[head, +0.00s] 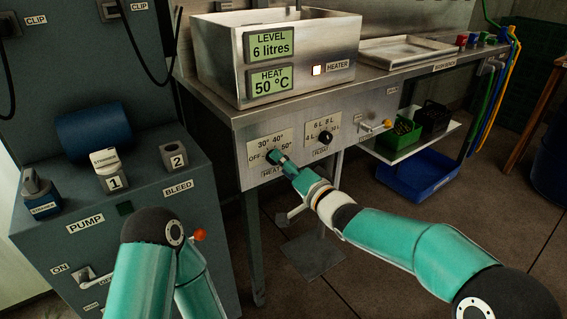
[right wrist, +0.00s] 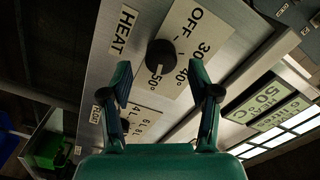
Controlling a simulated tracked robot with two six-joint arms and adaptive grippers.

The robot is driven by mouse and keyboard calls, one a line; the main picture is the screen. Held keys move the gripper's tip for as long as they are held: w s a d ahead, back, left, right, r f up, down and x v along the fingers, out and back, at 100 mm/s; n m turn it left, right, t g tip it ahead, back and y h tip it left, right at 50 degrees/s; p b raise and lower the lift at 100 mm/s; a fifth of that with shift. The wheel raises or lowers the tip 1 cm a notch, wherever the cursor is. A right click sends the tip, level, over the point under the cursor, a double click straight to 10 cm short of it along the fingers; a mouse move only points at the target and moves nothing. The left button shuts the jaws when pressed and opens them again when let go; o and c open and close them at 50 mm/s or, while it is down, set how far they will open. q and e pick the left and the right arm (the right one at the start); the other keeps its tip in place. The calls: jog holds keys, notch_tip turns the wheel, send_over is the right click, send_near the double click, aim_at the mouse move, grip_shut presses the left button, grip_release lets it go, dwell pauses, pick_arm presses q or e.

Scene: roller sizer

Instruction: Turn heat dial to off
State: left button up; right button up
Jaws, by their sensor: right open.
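The heat dial is a round black knob on a pale scale plate marked OFF, 30°, 40° and 50°. It shows in the right wrist view (right wrist: 161,55), where its white mark points at 50°. My right gripper (right wrist: 160,68) is open, with one finger on each side of the dial's lower part in that view; I cannot tell whether they touch it. In the head view my right gripper (head: 281,160) is at the dial and largely hides it. The heat display (head: 270,83) reads 50 °C. My left arm shows, but its gripper is out of view.
The float dial (head: 325,138) sits right of the heat dial, with an orange-tipped lever (head: 387,124) beyond. The pump cabinet (head: 150,185) stands left. Green (head: 401,137) and blue bins (head: 415,180) are at right.

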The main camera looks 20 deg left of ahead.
jog(key=shift+x, duration=1.3)
